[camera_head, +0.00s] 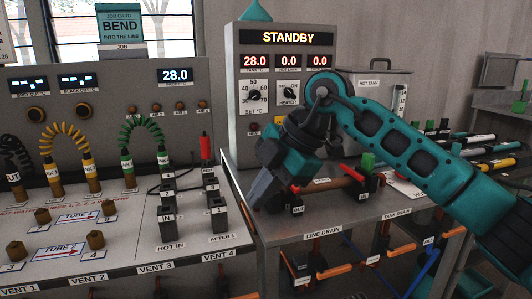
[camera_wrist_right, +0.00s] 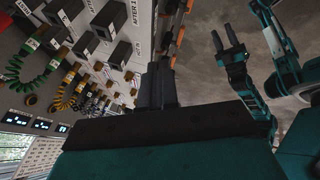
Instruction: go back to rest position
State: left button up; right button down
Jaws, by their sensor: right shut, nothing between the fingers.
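My right arm comes in from the right in the head view, teal and dark grey. Its gripper (camera_head: 260,192) points down and left, in front of the standby cabinet and the gap between the two benches. In the right wrist view its two dark fingers (camera_wrist_right: 158,84) are together, with nothing between them. My left gripper (camera_wrist_right: 228,42) shows in the upper right of the right wrist view, its two fingers apart and empty. It is outside the head view.
The cabinet (camera_head: 285,75) reads STANDBY. Grey floor (camera_wrist_right: 290,110) lies below.

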jog(key=s+a+g+y+p, duration=0.25)
jog(key=s+a+y, duration=0.45)
jog(key=y, duration=0.7)
jog(key=w+d+f+m+t+h+p, duration=0.1)
jog(key=d+f+m+t+h+p, duration=0.1)
jog(key=d+f+m+t+h, duration=0.6)
jog(key=w+d+f+m+t+h+p, duration=0.15)
jog(key=d+f+m+t, duration=0.25)
jog(key=d+m+t, duration=0.55)
pick_arm(q)
jog(key=shift+y, duration=0.5)
jog(key=a+r, duration=0.1)
jog(key=s+a+r+p, duration=0.1)
jog(key=r, duration=0.1)
jog(key=r+p, duration=0.1)
jog(key=shift+s+a+r, duration=0.25)
jog(key=shift+s+a, duration=0.1)
jog(key=shift+a, duration=0.05)
pick_arm(e)
jog(key=s+d+f+m+g+h, duration=0.2)
jog(key=s+d+f+h, duration=0.2)
jog(key=s+f, duration=0.4)
jog(key=s+d+f+m+g+h, duration=0.3)
jog(key=s+d+f+h, duration=0.1)
jog(key=s+f, duration=0.4)
notch_tip(320, 180, down, 3)
jog(key=shift+r+h, duration=0.15)
jog(key=shift+h, duration=0.2)
jog(key=shift+m, duration=0.25)
